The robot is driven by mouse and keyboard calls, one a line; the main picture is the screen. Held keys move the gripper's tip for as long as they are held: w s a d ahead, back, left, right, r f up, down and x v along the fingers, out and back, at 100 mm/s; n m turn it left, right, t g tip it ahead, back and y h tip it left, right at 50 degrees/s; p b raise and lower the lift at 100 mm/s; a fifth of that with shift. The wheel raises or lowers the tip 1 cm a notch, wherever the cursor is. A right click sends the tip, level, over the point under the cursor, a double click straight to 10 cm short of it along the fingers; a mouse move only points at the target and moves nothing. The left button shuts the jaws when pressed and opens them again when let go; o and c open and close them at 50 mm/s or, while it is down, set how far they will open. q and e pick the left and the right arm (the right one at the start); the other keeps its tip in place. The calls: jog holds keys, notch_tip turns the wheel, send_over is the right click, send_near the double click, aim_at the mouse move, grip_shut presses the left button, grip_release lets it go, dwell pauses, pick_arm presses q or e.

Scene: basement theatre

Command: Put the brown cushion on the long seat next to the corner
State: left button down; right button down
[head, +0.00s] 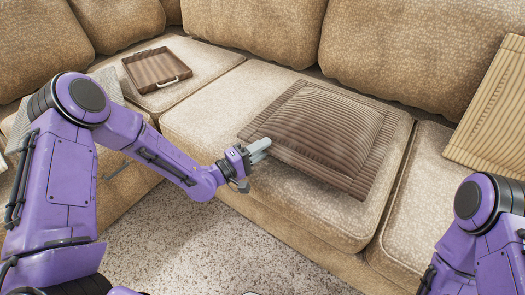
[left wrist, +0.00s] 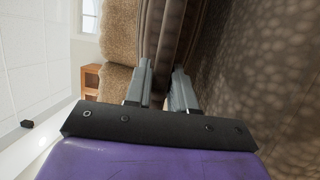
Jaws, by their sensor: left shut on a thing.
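The brown striped cushion (head: 328,130) lies nearly flat over the middle seat of the long tan sofa (head: 205,115) in the head view. My left gripper (head: 258,152) is shut on the cushion's left edge. In the left wrist view the cushion's edge (left wrist: 172,50) runs between the two fingers of the left gripper (left wrist: 165,85). Whether the cushion's underside touches the seat all over, I cannot tell. My right arm shows at the lower right of the head view, but its gripper is out of view.
A brown tray (head: 156,69) with handles sits on the seat near the corner, left of the cushion. A tan ribbed cushion (head: 492,115) leans at the right. A grey cloth-like thing (head: 108,84) lies behind my left arm. Carpet (head: 215,250) lies in front.

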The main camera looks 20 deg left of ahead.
pick_arm(q)
jog(key=shift+f, duration=0.1)
jog(key=c, duration=0.9)
grip_release()
jog(key=shift+c, duration=0.2)
